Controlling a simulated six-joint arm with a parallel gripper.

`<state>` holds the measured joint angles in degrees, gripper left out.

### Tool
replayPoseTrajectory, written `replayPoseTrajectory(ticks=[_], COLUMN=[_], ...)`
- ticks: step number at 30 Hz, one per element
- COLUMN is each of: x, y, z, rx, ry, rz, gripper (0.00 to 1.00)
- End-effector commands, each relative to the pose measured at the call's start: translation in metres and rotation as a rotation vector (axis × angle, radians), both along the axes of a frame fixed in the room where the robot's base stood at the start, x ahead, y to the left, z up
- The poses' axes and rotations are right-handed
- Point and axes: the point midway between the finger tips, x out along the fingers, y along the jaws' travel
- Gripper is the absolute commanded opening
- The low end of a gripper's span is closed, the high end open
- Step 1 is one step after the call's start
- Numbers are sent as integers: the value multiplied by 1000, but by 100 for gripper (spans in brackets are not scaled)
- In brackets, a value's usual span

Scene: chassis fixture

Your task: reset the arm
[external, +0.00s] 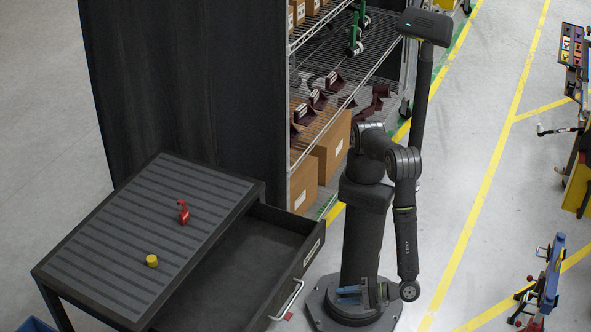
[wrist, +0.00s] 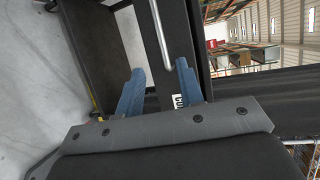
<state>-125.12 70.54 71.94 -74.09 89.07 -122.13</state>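My gripper (external: 340,293) hangs low in front of my base, to the right of the open drawer, and its blue fingers point left. In the wrist view my gripper (wrist: 160,70) shows two blue fingers standing apart with nothing between them, so it is open and empty. The open drawer (external: 250,262) has a silver handle (external: 288,299) on its front, apart from the fingers. The handle also shows beyond the fingertips in the wrist view (wrist: 161,35). The drawer looks empty where its floor shows.
A red hook-shaped part (external: 183,211) and a yellow cylinder (external: 152,260) sit on the ribbed tabletop (external: 120,250). A wire shelf (external: 340,75) with boxes stands behind my arm. Open floor (external: 450,180) lies to the right.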

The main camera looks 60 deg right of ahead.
Motion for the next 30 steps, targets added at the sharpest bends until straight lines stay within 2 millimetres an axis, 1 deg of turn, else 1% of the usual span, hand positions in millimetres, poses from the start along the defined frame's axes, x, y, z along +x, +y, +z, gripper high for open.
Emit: replayPoseTrajectory(ticks=[3, 11, 16, 20, 30], x=[-3, -3, 5, 23, 85], y=[-1, -1, 2, 9, 35], z=[1, 1, -1, -4, -17], rx=[0, 0, 0, -1, -2], ry=[0, 0, 0, 0, 0], rz=[0, -1, -2, -3, -5], gripper=[34, 34, 34, 34, 34])
